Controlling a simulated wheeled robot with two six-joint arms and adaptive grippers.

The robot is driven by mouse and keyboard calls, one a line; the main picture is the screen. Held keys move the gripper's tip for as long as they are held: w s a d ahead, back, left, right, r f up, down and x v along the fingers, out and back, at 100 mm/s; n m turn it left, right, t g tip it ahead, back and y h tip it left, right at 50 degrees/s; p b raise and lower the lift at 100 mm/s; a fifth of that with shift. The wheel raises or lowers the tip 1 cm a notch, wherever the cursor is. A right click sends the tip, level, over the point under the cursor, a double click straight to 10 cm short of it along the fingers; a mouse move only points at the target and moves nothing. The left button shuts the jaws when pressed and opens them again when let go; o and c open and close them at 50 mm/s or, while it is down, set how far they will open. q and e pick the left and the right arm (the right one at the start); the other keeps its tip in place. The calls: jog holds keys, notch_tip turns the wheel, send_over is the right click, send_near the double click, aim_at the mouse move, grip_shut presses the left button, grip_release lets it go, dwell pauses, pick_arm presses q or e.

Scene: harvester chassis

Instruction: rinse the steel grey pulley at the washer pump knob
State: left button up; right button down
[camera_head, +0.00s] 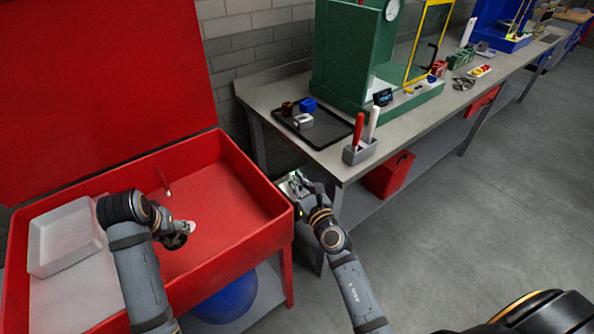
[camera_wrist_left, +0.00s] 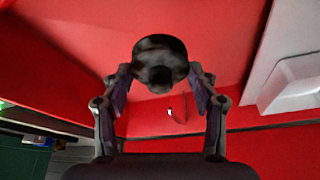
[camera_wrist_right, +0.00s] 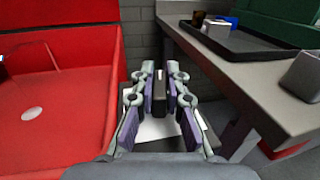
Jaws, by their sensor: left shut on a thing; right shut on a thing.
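The steel grey pulley (camera_wrist_left: 160,62) shows in the left wrist view as a dark round piece. My left gripper (camera_wrist_left: 160,88) is shut on it; in the head view this gripper (camera_head: 185,230) is inside the red washer tub (camera_head: 235,240), above its floor. The pulley is hard to make out in the head view. A thin spout (camera_head: 167,190) stands up behind the left gripper, apart from it. My right gripper (camera_wrist_right: 160,90) is shut on a small dark part, which looks like the washer pump knob (camera_wrist_right: 159,80), just right of the tub. The fingers hide most of that part.
A pale grey bin (camera_head: 62,238) sits at the tub's left. The red lid (camera_head: 100,80) stands open behind. A workbench (camera_head: 400,110) with a black tray (camera_head: 315,130) and a pen holder (camera_head: 359,152) is at the right. The floor (camera_head: 480,200) in front is clear.

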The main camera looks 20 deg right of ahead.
jog(key=shift+m+h, duration=0.4)
jog(key=shift+h, duration=0.2)
jog(key=c, duration=1.4)
grip_release()
jog(key=shift+o, duration=0.2)
jog(key=shift+s, duration=0.1)
jog(key=s, duration=0.7)
jog(key=shift+d, duration=0.15)
jog(key=shift+s, duration=0.1)
